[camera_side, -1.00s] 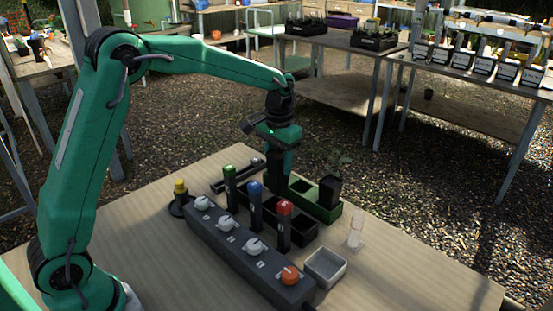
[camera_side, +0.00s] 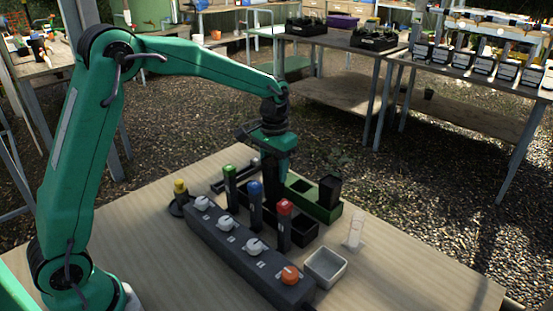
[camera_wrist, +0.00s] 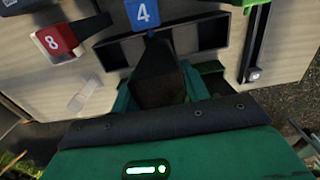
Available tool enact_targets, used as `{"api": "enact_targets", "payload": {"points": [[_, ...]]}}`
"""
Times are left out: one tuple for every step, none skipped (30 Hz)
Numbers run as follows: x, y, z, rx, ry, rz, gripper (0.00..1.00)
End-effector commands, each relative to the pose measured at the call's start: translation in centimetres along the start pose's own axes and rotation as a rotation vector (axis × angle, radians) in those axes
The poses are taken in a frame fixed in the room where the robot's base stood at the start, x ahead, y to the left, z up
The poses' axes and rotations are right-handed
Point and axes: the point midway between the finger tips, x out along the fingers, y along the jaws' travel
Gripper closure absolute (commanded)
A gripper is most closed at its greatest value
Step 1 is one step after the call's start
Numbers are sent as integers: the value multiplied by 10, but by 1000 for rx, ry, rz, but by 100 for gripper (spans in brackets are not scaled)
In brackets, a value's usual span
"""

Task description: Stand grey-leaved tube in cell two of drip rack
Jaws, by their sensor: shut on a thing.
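My gripper (camera_side: 270,178) is shut on a dark, square tube (camera_wrist: 160,82), which it holds upright between its green fingers. Leaves on this tube cannot be made out. In the side view it hangs at the far end of the black rack with open cells (camera_side: 304,238); the wrist view shows that rack (camera_wrist: 203,34) just beyond the tube. Whether the tube's foot is inside a cell is hidden. A green tray (camera_side: 325,213) lies behind the black rack. Another black tube (camera_side: 329,190) stands at its right end, with faint, thin leaves above it.
Green, blue (camera_side: 255,205) and red (camera_side: 284,225) capped posts stand close in front of the black rack. A dark bar with white knobs and an orange knob (camera_side: 290,274) lies nearer.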

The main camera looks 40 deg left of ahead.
Motion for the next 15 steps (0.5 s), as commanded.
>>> {"api": "enact_targets", "payload": {"points": [[2,0,0,0,0,0,82],[3,0,0,0,0,0,82],[4,0,0,0,0,0,82],[5,0,0,0,0,0,82],[6,0,0,0,0,0,82],[8,0,0,0,0,0,82],[9,0,0,0,0,0,82],[10,0,0,0,0,0,82],[11,0,0,0,0,0,82],[12,0,0,0,0,0,82],[13,0,0,0,0,0,82],[15,0,0,0,0,0,82],[16,0,0,0,0,0,82],[17,0,0,0,-1,0,82],[19,0,0,0,-1,0,82]]}}
